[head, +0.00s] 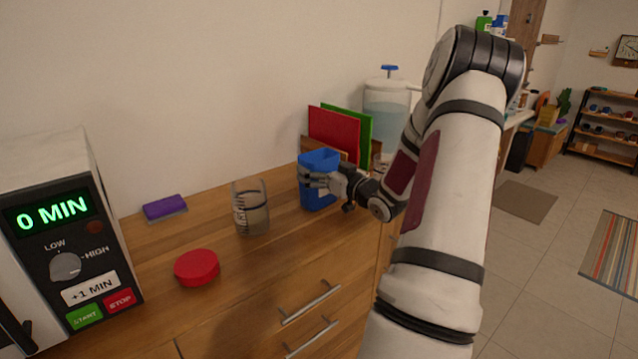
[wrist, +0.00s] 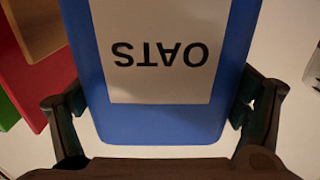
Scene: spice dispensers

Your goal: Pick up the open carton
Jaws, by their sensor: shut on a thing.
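The open carton (head: 317,196) is a blue, open-topped box standing upright at the back right of the wooden counter in the head view. In the wrist view the blue carton (wrist: 160,128) fills the middle, with a white label reading OATS upside down. My gripper (head: 322,180) reaches it from the right, and in the wrist view its two fingers (wrist: 155,112) lie on either side of the carton. It is shut on the carton. I cannot tell whether the carton's base touches the counter.
A glass jar (head: 250,207) stands left of the carton, with a red lid (head: 197,267), a purple sponge (head: 165,208) and a microwave (head: 65,230) farther left. Red (head: 334,133) and green (head: 358,127) boards and a water dispenser (head: 386,108) stand behind the carton.

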